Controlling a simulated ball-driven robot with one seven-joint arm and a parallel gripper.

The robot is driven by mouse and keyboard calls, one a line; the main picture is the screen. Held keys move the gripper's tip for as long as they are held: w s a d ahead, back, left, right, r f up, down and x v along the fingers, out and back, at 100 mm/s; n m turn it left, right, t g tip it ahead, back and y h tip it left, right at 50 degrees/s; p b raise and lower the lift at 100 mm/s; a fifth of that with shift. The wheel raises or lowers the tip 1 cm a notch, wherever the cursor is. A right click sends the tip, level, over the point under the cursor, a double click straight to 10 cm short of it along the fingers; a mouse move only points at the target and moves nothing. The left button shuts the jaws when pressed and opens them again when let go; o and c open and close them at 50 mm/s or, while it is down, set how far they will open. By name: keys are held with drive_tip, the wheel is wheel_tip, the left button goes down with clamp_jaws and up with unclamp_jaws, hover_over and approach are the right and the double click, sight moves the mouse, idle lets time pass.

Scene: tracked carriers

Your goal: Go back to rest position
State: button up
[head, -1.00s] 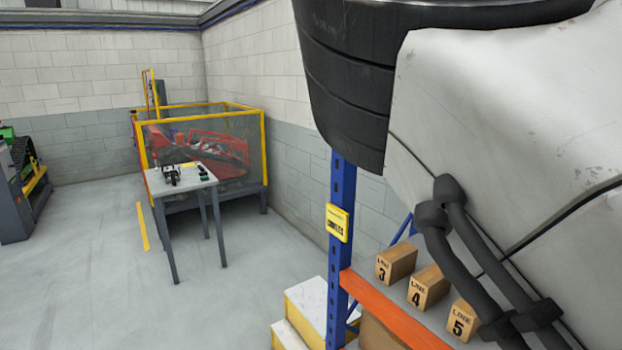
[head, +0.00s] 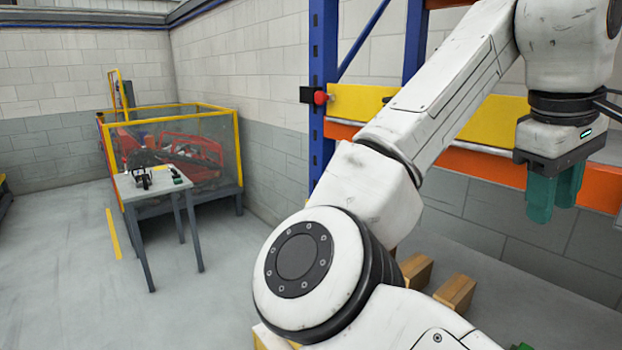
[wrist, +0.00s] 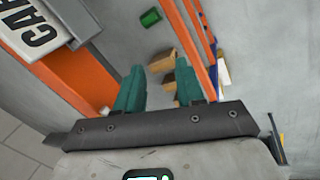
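My gripper (head: 554,202) hangs from my white arm at the right of the head view, its two teal fingers pointing down. In the wrist view my gripper (wrist: 160,85) has its fingers apart, with a clear gap and nothing held between them. Wooden blocks (wrist: 162,60) lie below, beyond the fingertips.
A blue rack upright (head: 323,75) with a red button (head: 320,97) and orange beams stands close behind my arm. A green object (wrist: 150,18) lies below in the wrist view. A grey table (head: 150,187) and yellow-framed cage stand left, with open floor before them.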

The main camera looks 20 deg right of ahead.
drive_tip(key=w+d+f+m+t+h+b, duration=0.1)
drive_tip(key=d+f+h, duration=0.1)
drive_tip(key=f, duration=0.7)
drive_tip(key=w+d+f+m+h, duration=0.1)
drive_tip(key=w+d+f+h, duration=0.1)
drive_tip(key=f, duration=0.7)
wheel_tip(320, 180, down, 15)
drive_tip(key=s+a+n+t+b, duration=0.1)
drive_tip(key=s+a+n+t, duration=0.1)
drive_tip(key=s+a+f+g+y+b, duration=0.1)
drive_tip(key=s+a+f+y, duration=0.2)
drive_tip(key=s+a+f, duration=0.5)
drive_tip(key=s+a+f+g+y, duration=0.1)
drive_tip(key=s+a+f+y, duration=0.3)
drive_tip(key=s+a+f, duration=0.4)
drive_tip(key=s+f, duration=0.3)
drive_tip(key=f, duration=0.3)
drive_tip(key=shift+s+a+f+b, duration=0.15)
drive_tip(key=shift+s+f+b, duration=0.1)
drive_tip(key=shift+b, duration=0.1)
drive_tip(key=shift+w, duration=0.1)
drive_tip(key=shift+c, duration=0.5)
